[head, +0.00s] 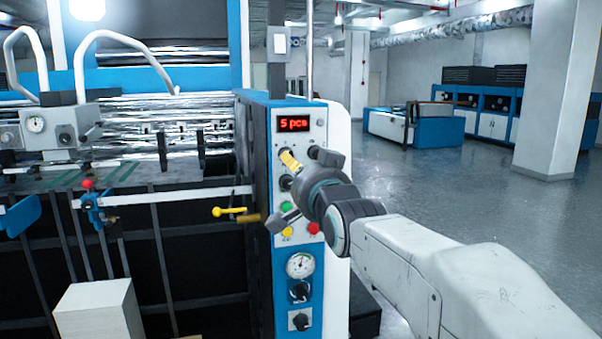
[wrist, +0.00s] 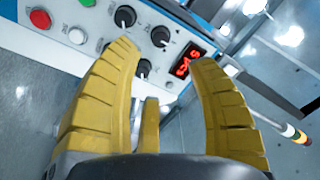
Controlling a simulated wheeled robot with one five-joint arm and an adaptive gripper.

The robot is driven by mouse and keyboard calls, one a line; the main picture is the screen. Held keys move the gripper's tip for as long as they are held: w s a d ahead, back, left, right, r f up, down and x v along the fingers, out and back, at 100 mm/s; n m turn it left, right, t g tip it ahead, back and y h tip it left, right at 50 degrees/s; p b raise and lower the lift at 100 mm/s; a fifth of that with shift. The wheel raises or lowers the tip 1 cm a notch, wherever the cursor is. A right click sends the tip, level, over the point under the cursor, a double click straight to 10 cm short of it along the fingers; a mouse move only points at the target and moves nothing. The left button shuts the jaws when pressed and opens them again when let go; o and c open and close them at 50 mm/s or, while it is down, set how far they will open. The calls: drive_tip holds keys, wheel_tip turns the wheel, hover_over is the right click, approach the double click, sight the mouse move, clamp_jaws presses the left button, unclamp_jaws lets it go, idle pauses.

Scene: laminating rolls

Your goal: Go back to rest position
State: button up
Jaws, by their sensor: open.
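My gripper (head: 291,160) is in front of the upper part of a blue and white control panel (head: 262,300). In the wrist view its two yellow fingers (wrist: 163,56) are spread apart with nothing held between them. A dark knob (wrist: 143,67) shows between the fingers, with two more knobs (wrist: 125,16) (wrist: 160,36) beyond. I cannot tell whether a finger touches the panel. A red-lit display (head: 294,124) reads "5 pcs" and also shows in the wrist view (wrist: 188,64). My wrist covers part of the panel in the head view.
Below my gripper, the panel carries a green button (head: 286,206), a red button (head: 313,229) and a gauge (head: 300,265). A yellow lever (head: 230,211) juts out at its left. The laminating machine (head: 120,78) fills the left. Open floor (head: 450,205) lies to the right.

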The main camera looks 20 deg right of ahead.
drive_tip(key=s+f+n+g, duration=0.4)
drive_tip(key=s+f+g, duration=0.1)
drive_tip(key=f, duration=0.7)
drive_tip(key=s+f+n+g, duration=0.4)
drive_tip(key=s+f+g, duration=0.1)
drive_tip(key=f, duration=0.7)
drive_tip(key=s+f+g, duration=0.2)
drive_tip(key=s+f, duration=0.2)
drive_tip(key=s, duration=0.7)
drive_tip(key=s+f+n+g, duration=0.1)
drive_tip(key=s+f, duration=0.3)
drive_tip(key=s, duration=0.7)
drive_tip(key=shift+s+f+g, duration=0.15)
drive_tip(key=shift+s+g, duration=0.15)
drive_tip(key=shift+g, duration=0.5)
